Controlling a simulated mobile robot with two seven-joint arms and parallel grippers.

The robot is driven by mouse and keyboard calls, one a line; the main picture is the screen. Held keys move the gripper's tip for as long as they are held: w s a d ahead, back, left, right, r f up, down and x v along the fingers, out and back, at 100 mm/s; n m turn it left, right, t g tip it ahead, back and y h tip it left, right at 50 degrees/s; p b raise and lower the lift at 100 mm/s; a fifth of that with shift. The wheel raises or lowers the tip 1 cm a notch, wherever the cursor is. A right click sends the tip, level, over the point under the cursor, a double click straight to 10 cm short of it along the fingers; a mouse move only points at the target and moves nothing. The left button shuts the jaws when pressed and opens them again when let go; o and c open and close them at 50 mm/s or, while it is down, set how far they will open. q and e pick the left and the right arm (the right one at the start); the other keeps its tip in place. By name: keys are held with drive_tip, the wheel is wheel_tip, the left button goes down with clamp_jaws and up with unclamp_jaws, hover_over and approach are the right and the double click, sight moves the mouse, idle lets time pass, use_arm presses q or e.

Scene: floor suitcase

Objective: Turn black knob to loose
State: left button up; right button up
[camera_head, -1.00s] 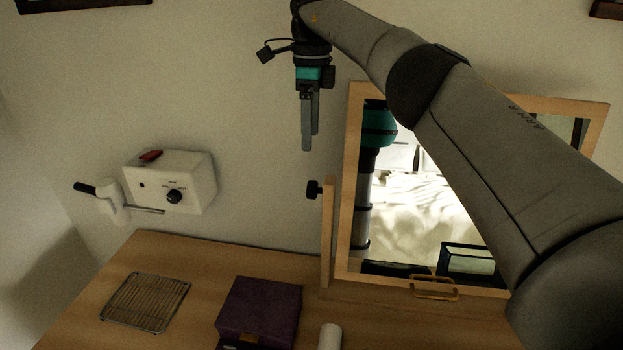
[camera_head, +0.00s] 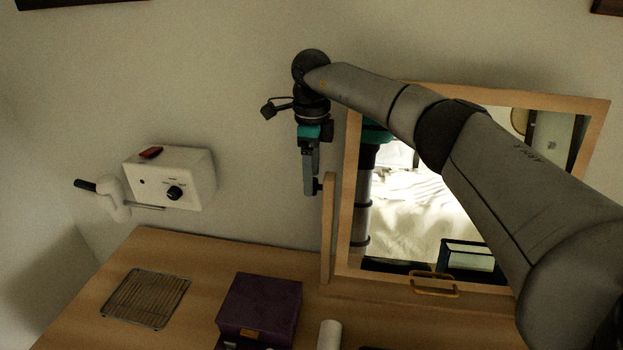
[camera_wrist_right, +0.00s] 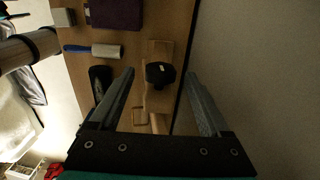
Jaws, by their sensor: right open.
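The black knob (camera_wrist_right: 160,74) sits on the side of the mirror's wooden post. In the right wrist view it lies between the two fingers of my right gripper (camera_wrist_right: 161,76), farther off than the fingertips. In the head view my right gripper (camera_head: 309,192) hangs pointing down just left of the post and mostly covers the knob (camera_head: 319,187). The gripper is open and holds nothing. Whether the fingers touch the knob I cannot tell. My left gripper is not in view.
The tilting mirror (camera_head: 341,250) stands on the wooden dresser (camera_head: 205,265). A purple box (camera_head: 260,303), a wire rack (camera_head: 146,298) and a white roller (camera_head: 329,334) lie on the top. A white wall box (camera_head: 190,165) has its own black knob (camera_head: 175,193).

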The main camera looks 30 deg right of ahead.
drive_tip(key=shift+f, duration=1.15)
clamp_jaws()
